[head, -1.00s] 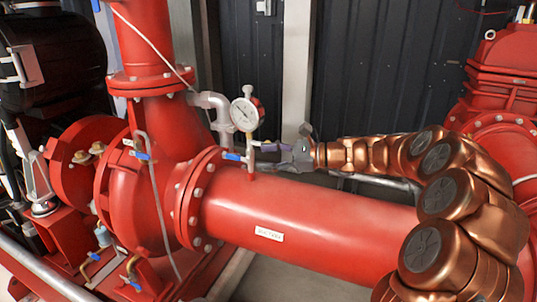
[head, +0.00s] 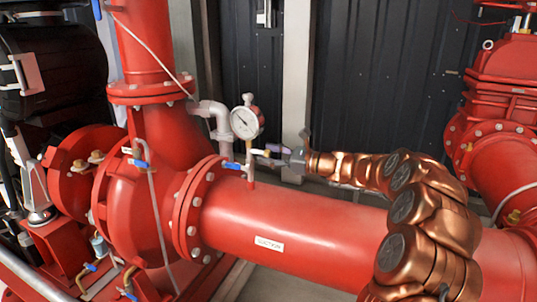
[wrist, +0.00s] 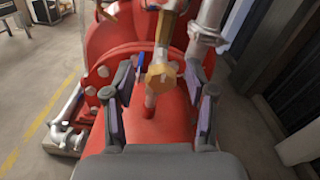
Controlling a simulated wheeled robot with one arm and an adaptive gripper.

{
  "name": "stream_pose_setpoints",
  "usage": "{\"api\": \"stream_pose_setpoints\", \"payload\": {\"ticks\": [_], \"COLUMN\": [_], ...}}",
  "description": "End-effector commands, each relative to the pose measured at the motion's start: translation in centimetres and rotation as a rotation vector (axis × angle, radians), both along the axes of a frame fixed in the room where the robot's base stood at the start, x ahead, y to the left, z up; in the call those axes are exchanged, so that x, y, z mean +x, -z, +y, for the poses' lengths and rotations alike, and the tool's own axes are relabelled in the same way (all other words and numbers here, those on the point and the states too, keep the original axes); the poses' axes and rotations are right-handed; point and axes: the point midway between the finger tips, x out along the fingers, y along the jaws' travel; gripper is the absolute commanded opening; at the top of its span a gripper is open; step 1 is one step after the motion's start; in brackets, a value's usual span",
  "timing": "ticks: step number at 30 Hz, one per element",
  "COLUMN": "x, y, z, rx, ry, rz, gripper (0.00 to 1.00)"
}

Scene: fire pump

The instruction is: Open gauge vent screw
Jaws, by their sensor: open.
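The round white gauge (head: 247,122) stands on a thin stem above the red suction pipe, left of centre in the head view. A brass hex-shaped fitting (wrist: 161,76), which may be the vent screw, faces the wrist camera in the middle of the wrist view. A blue lever (wrist: 141,62) sits just left of it; it also shows left of the stem in the head view (head: 232,165). My gripper (head: 273,150) is open, right of the gauge stem. In the wrist view its fingers stand either side of the brass fitting, with gaps showing.
The red suction pipe (head: 310,228) runs below my arm. A grey elbow pipe (head: 213,112) stands behind the gauge, and a bolted flange (head: 190,215) is left of it. Dark wall panels (head: 385,75) close off the back. Open floor (wrist: 45,90) shows left in the wrist view.

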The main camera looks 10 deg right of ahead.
Motion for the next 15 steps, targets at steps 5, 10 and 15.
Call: {"api": "stream_pose_setpoints", "payload": {"ticks": [5,10,15], "x": [0.35,0.26,0.19], "y": [-0.01,-0.11,-0.16], "z": [0.45,0.6,0.69], "rx": [0.0,-0.001,-0.003], "ry": [0.0,0.0,0.0], "rz": [0.0,-0.002,-0.003], "gripper": [0.56,0.56,0.42]}}
